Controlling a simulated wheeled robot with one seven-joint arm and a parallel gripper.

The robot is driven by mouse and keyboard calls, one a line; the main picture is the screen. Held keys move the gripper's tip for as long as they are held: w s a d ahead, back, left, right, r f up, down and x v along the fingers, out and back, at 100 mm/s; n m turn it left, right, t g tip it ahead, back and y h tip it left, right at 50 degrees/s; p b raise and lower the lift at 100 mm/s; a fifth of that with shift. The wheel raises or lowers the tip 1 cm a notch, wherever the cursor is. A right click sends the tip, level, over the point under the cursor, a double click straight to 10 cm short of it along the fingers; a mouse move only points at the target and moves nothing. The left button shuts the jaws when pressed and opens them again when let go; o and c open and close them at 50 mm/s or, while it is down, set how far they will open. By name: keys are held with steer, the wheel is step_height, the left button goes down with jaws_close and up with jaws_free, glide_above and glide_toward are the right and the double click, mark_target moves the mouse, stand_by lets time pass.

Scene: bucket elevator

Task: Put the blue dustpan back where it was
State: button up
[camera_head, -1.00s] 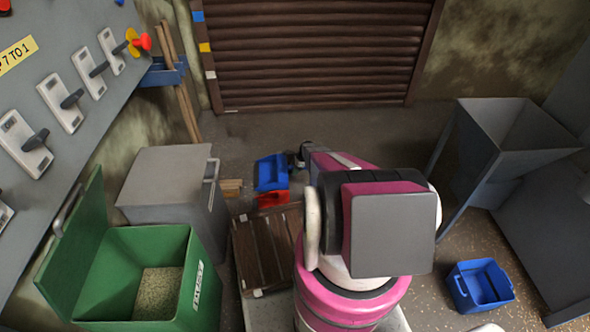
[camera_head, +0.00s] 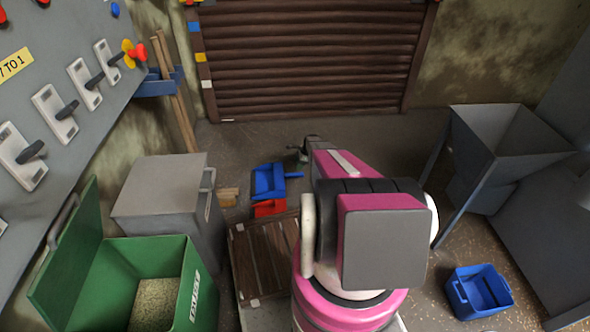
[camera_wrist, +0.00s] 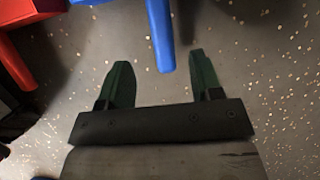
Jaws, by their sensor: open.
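The blue dustpan (camera_head: 268,180) sits on or against a red object (camera_head: 269,208) on the floor, left of my arm in the head view. Its handle points right toward my gripper (camera_head: 298,156), which is small and partly hidden by my arm there. In the wrist view the blue handle (camera_wrist: 160,30) comes down from the top edge, its end in line with the gap between the fingers of my gripper (camera_wrist: 158,62). The fingers are apart with nothing clamped. Whether the handle lies between them or below them I cannot tell. A red part (camera_wrist: 20,50) shows at left.
A wooden pallet (camera_head: 262,262), a grey bin (camera_head: 160,188) and an open green box (camera_head: 190,290) stand at left. A blue tub (camera_head: 480,292) and a grey hopper (camera_head: 490,135) are at right. Floor before the brown shutter (camera_head: 300,60) is clear.

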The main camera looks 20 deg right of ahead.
steer(key=s+a+r+n+h, duration=0.1)
steer(key=s+a+r+n, duration=0.5)
steer(key=s+r, duration=0.6)
steer(key=s+a+r+n+h, duration=0.2)
steer(key=s+a+r+n, duration=0.4)
steer(key=s+r, duration=0.6)
steer(key=s+a+r+n+h, duration=0.1)
steer(key=s+a+r+n, duration=0.5)
steer(key=s+r, duration=0.6)
step_height(320, 180, up, 5)
steer(key=shift+s+a+f+n+g+h, duration=0.1)
steer(key=shift+s+a+n+g+h, duration=0.25)
steer(key=shift+n, duration=0.75)
steer(key=shift+w, duration=0.1)
